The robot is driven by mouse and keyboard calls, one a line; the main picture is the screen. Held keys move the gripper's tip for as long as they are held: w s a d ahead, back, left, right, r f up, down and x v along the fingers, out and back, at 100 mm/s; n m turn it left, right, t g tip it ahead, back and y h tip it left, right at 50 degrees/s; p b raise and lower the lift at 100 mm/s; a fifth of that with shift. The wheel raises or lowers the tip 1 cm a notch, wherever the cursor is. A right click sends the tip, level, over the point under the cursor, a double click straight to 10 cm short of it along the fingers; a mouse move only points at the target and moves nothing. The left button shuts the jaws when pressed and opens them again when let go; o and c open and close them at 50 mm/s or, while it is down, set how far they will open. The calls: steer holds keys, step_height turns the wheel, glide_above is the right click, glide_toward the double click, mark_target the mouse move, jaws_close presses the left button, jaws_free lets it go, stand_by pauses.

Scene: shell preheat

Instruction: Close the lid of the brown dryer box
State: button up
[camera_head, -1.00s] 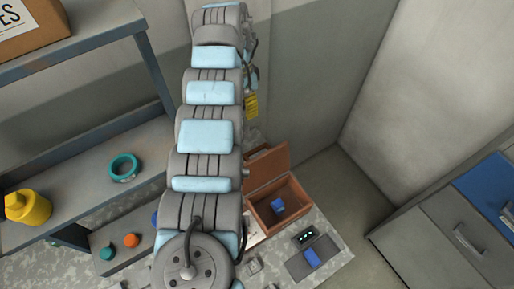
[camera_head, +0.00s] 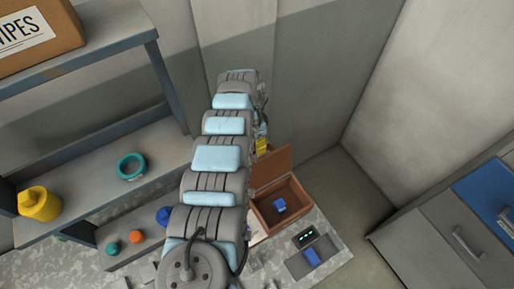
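The brown dryer box (camera_head: 294,213) stands open on the speckled worktop right of my arm. Its lid (camera_head: 272,167) is raised at the back edge of the box, and its left part is hidden behind my arm. A blue block (camera_head: 279,205) lies inside the box. My arm stretches up the middle of the picture, with its far end above and left of the box. My gripper's fingers cannot be made out in this view.
A dark device with lit green dots (camera_head: 305,236) and a blue item (camera_head: 311,256) on a grey pad lie in front of the box. Shelves with a teal ring (camera_head: 130,167) and yellow container (camera_head: 39,204) stand left. A drawer cabinet (camera_head: 455,240) stands right.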

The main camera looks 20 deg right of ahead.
steer(key=shift+x, duration=0.75)
jaws_close()
steer(key=shift+r+p, duration=0.1)
steer(key=shift+p, duration=0.2)
